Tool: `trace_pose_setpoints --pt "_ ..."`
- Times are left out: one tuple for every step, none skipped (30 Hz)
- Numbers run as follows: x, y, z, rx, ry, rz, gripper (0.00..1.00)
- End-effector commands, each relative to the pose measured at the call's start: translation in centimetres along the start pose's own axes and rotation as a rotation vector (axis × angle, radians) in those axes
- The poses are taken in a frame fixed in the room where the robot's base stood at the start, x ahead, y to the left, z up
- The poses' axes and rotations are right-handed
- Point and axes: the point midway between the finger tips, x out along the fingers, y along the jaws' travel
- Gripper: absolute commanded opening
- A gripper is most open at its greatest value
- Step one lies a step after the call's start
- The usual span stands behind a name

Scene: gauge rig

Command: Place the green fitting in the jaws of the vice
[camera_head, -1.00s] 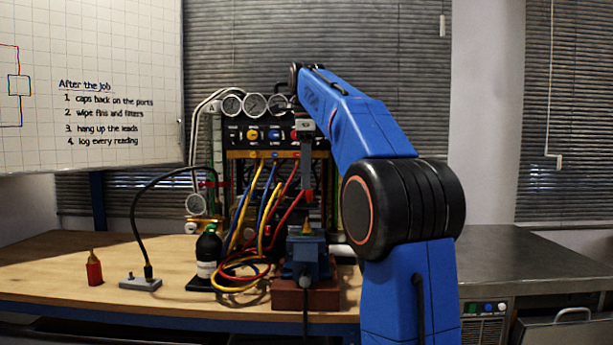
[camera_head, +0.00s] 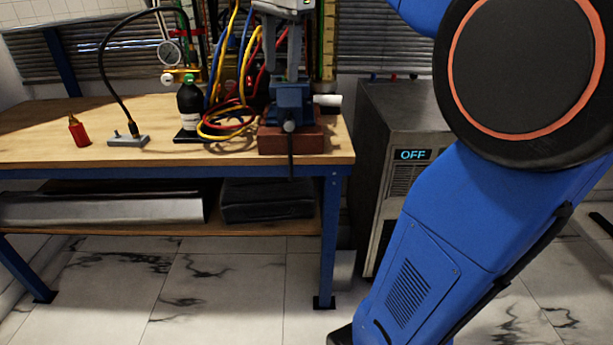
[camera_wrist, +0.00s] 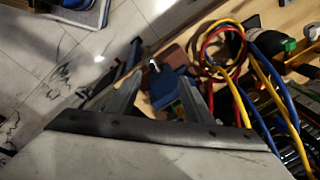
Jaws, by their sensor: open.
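The blue vice (camera_head: 292,105) stands on a red-brown block at the bench's front right corner. It also shows in the wrist view (camera_wrist: 168,90), beyond my fingers. My gripper (camera_head: 284,78) is open, pointing down, with its fingertips close above the vice. In the wrist view its two fingers (camera_wrist: 172,75) stand apart with the vice between them. A small greenish and tan patch, perhaps the green fitting (camera_wrist: 173,106), shows at the vice between the fingers.
Red, yellow and blue hoses (camera_head: 228,122) coil just left of the vice. A dark bottle (camera_head: 190,105), a grey box with a black cable (camera_head: 128,140) and a red bottle (camera_head: 79,130) stand farther left. A grey cabinet marked OFF (camera_head: 395,150) stands right of the bench.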

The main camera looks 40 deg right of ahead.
Motion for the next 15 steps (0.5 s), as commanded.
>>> trace_pose_setpoints --pt "1.1 1.5 1.2 -0.077 0.004 -0.014 0.47" --pt "1.8 2.2 1.8 -0.128 0.008 -0.023 0.47" --pt "2.8 3.2 2.6 -0.195 0.013 -0.036 0.47" --pt "3.6 4.0 3.2 -0.245 0.017 -0.045 0.47" --pt "4.4 4.7 3.8 -0.295 0.021 -0.053 0.47" --pt "5.5 5.8 4.5 -0.362 0.028 -0.064 0.47" --pt "6.4 6.6 5.1 -0.413 0.034 -0.073 0.47" --pt "7.2 7.4 5.7 -0.463 0.040 -0.082 0.47" --pt "8.5 8.5 6.4 -0.531 0.048 -0.093 0.47" --pt "9.4 9.3 6.9 -0.580 0.054 -0.101 0.47" --pt "10.4 10.2 7.5 -0.631 0.061 -0.108 0.47" --pt "11.7 11.3 8.2 -0.697 0.071 -0.119 0.47" --pt "12.7 12.2 8.7 -0.748 0.079 -0.126 0.47" --pt "13.7 13.1 9.2 -0.797 0.087 -0.134 0.47" --pt "15.1 14.2 9.8 -0.864 0.099 -0.144 0.47"
